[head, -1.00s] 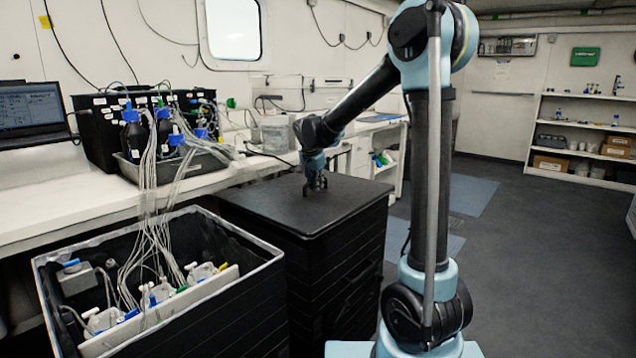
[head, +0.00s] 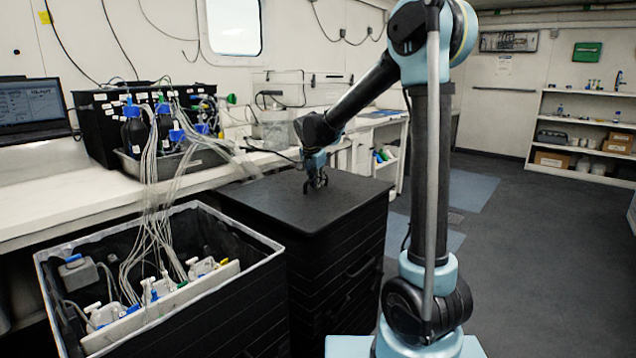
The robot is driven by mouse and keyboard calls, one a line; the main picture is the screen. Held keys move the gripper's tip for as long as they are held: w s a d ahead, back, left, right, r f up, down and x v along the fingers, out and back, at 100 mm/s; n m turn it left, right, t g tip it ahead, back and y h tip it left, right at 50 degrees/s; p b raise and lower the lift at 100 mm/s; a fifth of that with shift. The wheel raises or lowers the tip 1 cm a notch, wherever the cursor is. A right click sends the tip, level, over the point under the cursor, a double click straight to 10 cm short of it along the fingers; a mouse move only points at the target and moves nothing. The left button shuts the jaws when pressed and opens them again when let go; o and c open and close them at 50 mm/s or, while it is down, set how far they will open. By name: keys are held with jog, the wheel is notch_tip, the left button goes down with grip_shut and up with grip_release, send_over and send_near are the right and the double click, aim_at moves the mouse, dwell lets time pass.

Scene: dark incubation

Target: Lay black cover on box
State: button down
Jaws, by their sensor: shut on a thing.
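The black cover (head: 270,197) lies flat on top of a dark drawer cabinet (head: 335,270) in the middle of the head view. My gripper (head: 316,187) points down at the cover's upper surface, right of its middle, and is shut on the cover. The contact at the fingertips is small and dark. The box (head: 275,262) stands at the front left, next to the cabinet. It is black with a pale rim, and its top is open. Inside are several bottles with blue and white caps, a white strip, and many tubes.
A bundle of clear tubes (head: 152,215) rises from the box to black bottles (head: 134,137) in a tray on the white bench (head: 70,200). A laptop (head: 30,105) stands at the far left. Floor at the right (head: 550,260) is clear.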

jog(key=shift+s+f, duration=0.15)
jog(key=shift+f, duration=0.15)
jog(key=c, duration=1.8)
grip_release()
jog(key=shift+c, duration=0.2)
jog(key=o, duration=0.3)
jog(key=shift+f, duration=0.1)
jog(key=w+v, duration=0.1)
jog(key=v, duration=0.9)
jog(key=w+r+v, duration=0.1)
jog(key=w+v, duration=0.1)
jog(key=v, duration=0.8)
jog(key=shift+w+d+r, duration=0.25)
jog(key=shift+d+r, duration=0.05)
